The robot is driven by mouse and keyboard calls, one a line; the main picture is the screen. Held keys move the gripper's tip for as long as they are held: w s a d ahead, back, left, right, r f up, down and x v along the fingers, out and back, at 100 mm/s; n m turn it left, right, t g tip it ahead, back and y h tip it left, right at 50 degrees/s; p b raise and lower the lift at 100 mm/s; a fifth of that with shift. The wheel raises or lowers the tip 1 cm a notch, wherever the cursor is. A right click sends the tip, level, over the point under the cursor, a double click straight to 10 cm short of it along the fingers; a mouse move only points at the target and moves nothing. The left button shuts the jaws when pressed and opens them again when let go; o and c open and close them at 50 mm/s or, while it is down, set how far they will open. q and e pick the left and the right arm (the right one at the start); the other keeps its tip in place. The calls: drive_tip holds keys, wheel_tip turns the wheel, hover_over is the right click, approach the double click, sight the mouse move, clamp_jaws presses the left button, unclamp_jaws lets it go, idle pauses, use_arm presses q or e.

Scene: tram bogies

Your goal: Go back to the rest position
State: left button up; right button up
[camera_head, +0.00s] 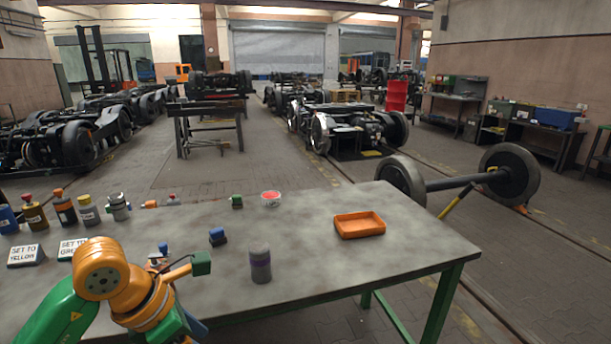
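My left arm comes in from the lower left, with a green link and orange joints, over the near left part of the grey table (330,265). My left gripper (182,270) is at the end of this arm, above the tabletop. A small green block-like part shows at its tip; I cannot tell whether it is a finger or a held thing. The finger opening is not clear. My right gripper is not in view.
Bottles (64,208) and label blocks (25,256) are at left. A wheelset (460,183) lies beyond the right edge.

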use_arm(q)
drive_tip(key=w+d+f+n+t+h, duration=0.1)
drive_tip(key=w+d+f+n+h, duration=0.1)
drive_tip(key=d+n+h, duration=0.45)
drive_tip(key=w+d+f+n+t+h, duration=0.1)
drive_tip(key=w+d+n+h, duration=0.1)
drive_tip(key=d+n+h, duration=0.4)
drive_tip(key=w+a+f+n+t+y, duration=0.1)
drive_tip(key=a+f+n+t+y, duration=0.35)
drive_tip(key=f+n, duration=0.6)
drive_tip(key=w+a+f+n+t+y, duration=0.1)
drive_tip(key=a+f+n+t+y, duration=0.4)
drive_tip(key=f+n, duration=0.6)
drive_tip(key=s+a+f+n+g+y, duration=0.3)
drive_tip(key=s+f, duration=0.5)
drive_tip(key=s+a+f+n+g+y, duration=0.2)
drive_tip(key=s+a+f+g, duration=0.1)
drive_tip(key=s+f, duration=0.45)
drive_tip(key=s+f+n+g, duration=0.2)
drive_tip(key=s+f+g, duration=0.1)
drive_tip(key=s, duration=0.8)
drive_tip(key=s+f+n+g+y, duration=0.1)
drive_tip(key=s+f+g, duration=0.3)
drive_tip(key=s, duration=0.7)
drive_tip(key=shift+f+n, duration=0.65)
drive_tip(key=shift+n, duration=0.25)
